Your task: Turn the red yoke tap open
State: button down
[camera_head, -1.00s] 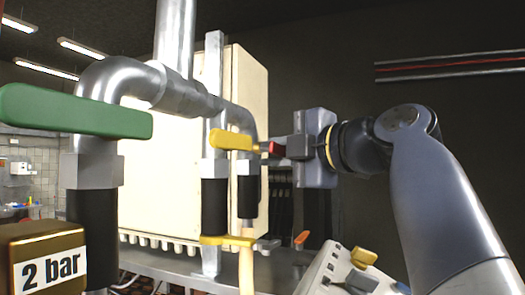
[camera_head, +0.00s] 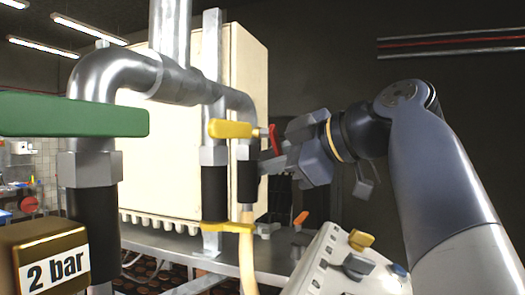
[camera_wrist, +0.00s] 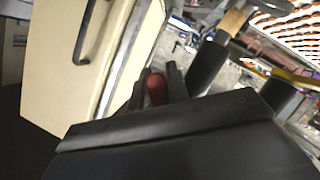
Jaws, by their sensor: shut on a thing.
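The red yoke tap (camera_head: 274,139) is a small red handle on the pipework, just right of a yellow lever. It stands steeply and is partly hidden by the gripper. My gripper (camera_head: 274,160) reaches it from the right, tilted. In the wrist view the red handle (camera_wrist: 156,89) sits between the two dark fingers of my gripper (camera_wrist: 158,85), which are shut on it. The handle's lower part is hidden there by the gripper body.
A yellow lever (camera_head: 231,129) is close on the left, with a green lever (camera_head: 70,115) nearer. A brass box marked "2 bar" (camera_head: 28,245) is at lower left. A cream cabinet (camera_head: 245,60) stands behind the pipes. A control panel (camera_head: 325,265) is below my arm.

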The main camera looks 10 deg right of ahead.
jog(key=shift+s+f+m, duration=0.1)
jog(key=shift+f+m, duration=0.05)
jog(key=shift+m, duration=0.15)
jog(key=shift+a, duration=0.1)
jog(key=c, duration=1.4)
grip_release()
jog(key=shift+o, duration=0.2)
